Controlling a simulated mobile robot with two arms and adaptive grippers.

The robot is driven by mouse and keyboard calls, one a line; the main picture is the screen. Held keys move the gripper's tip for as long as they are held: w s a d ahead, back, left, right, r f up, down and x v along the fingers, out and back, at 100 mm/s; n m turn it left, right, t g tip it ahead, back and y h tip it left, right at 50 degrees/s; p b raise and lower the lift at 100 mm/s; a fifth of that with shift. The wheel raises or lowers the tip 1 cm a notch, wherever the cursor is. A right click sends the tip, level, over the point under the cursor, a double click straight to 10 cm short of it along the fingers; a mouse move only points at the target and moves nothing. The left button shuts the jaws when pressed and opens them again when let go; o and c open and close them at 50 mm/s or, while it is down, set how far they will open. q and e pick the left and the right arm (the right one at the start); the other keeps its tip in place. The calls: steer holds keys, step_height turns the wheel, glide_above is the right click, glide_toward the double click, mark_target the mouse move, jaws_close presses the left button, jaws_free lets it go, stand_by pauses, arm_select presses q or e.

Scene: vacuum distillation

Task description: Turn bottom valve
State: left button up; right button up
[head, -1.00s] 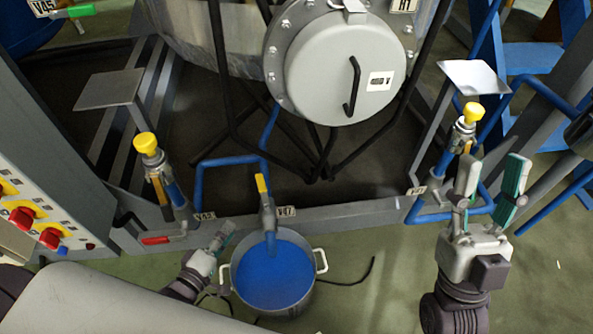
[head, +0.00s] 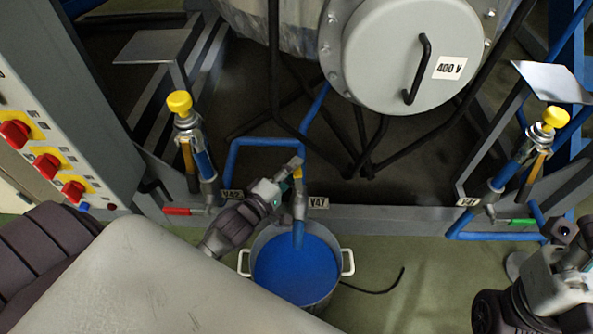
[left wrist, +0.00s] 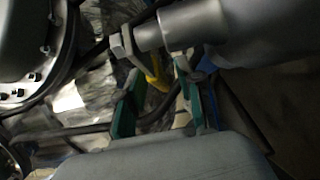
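The bottom valve (head: 298,205), beside the V47 label (head: 319,203), stands over a pot (head: 258,249) in the head view. Its yellow lever (head: 297,173) is partly hidden by my left gripper (head: 290,172), which is right at the lever. In the left wrist view, the yellow lever (left wrist: 154,78) shows between the two green finger pads of my left gripper (left wrist: 158,100). The pads are apart; I cannot tell whether either touches the lever. My right gripper (head: 563,250) is at the right edge of the head view, and its fingers do not show clearly.
Other valves with yellow knobs stand left (head: 180,103) and right (head: 555,117). A control panel (head: 60,130) with red knobs is at the left. A round grey hatch (head: 400,55) and black bars are behind the valve. A black cable (head: 385,288) lies on the floor.

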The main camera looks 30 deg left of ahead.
arm_select(q)
steer(key=shift+w+d, duration=0.1)
steer(key=shift+w, duration=0.45)
jaws_close()
